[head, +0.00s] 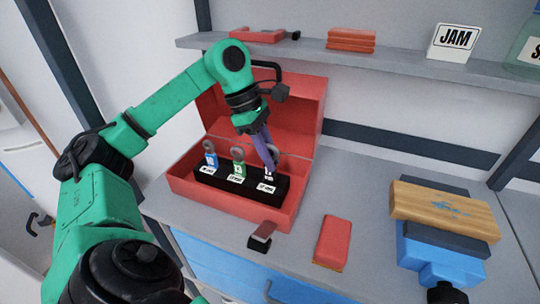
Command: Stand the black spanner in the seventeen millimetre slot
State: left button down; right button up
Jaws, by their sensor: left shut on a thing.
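A black rack (222,184) with white slot labels stands inside the open red toolbox (179,187). A blue-marked spanner (211,160) stands upright in its left slot and a green-marked spanner (238,166) in its middle slot. My left gripper (270,158) reaches down over the right slot, its purple fingers shut on the black spanner (269,174). The spanner's lower part shows at the right slot, above the right label; the fingers hide much of it. I cannot tell how deep it sits, and the label's number is too small to read surely. My right gripper is not in view.
The toolbox's raised lid stands behind the rack. A red block (332,242) and a small red-and-black item (262,236) lie in front on the grey counter. A wooden board (443,208) lies on a blue vise at right. A shelf (390,62) runs above.

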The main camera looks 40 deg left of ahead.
pick_arm(q)
jog(key=shift+f+b, duration=0.95)
jog(key=shift+f, duration=0.15)
jog(key=c, duration=0.8)
grip_release()
jog(key=shift+o, duration=0.2)
jog(key=shift+r, duration=0.15)
jog(key=p+v, duration=0.7)
jog(key=v, duration=0.7)
jog(key=shift+r, duration=0.15)
jog(key=shift+a, duration=0.15)
